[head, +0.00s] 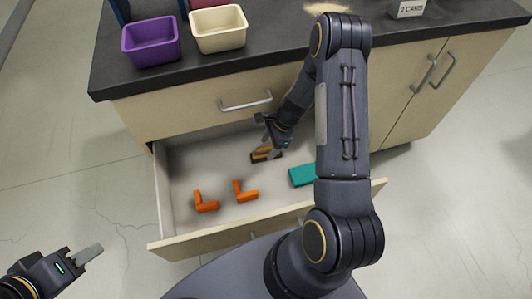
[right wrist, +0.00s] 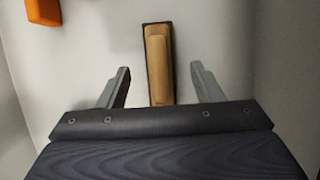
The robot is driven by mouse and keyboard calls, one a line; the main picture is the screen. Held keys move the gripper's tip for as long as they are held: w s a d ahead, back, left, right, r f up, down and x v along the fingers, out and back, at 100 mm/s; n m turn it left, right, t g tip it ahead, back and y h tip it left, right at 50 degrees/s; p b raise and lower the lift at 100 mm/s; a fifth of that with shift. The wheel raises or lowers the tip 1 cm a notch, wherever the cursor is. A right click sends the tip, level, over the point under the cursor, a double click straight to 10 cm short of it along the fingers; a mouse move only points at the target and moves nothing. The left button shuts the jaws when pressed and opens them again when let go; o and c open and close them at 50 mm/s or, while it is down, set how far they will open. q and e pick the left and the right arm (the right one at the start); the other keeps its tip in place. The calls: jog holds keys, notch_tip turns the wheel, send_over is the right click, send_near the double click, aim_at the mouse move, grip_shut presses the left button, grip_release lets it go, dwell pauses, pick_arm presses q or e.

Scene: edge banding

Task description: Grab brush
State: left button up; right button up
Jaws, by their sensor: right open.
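The brush (head: 264,155), with a tan wooden back and a dark edge, lies in the open drawer. In the right wrist view the brush (right wrist: 158,58) points away from me, its near end between the two fingers. My right gripper (head: 271,143) reaches down into the drawer at the brush. It is open (right wrist: 160,80), with a gap on each side of the brush, and I see no finger touching it. My left gripper (head: 88,254) is at the lower left, outside the drawer; its finger opening is not clear.
The drawer (head: 205,237) also holds two orange L-shaped pieces (head: 206,203) (head: 244,192) and a teal block (head: 302,176). On the dark counter (head: 275,50) are a purple bin (head: 151,45), a cream bin (head: 218,36) and a "2 CANS" sign (head: 411,9).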

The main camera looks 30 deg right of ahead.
aim_at(266, 147)
jog(key=x, duration=0.3)
jog(key=shift+a+b, duration=0.35)
jog(key=c, duration=1.1)
jog(key=shift+r, duration=0.1)
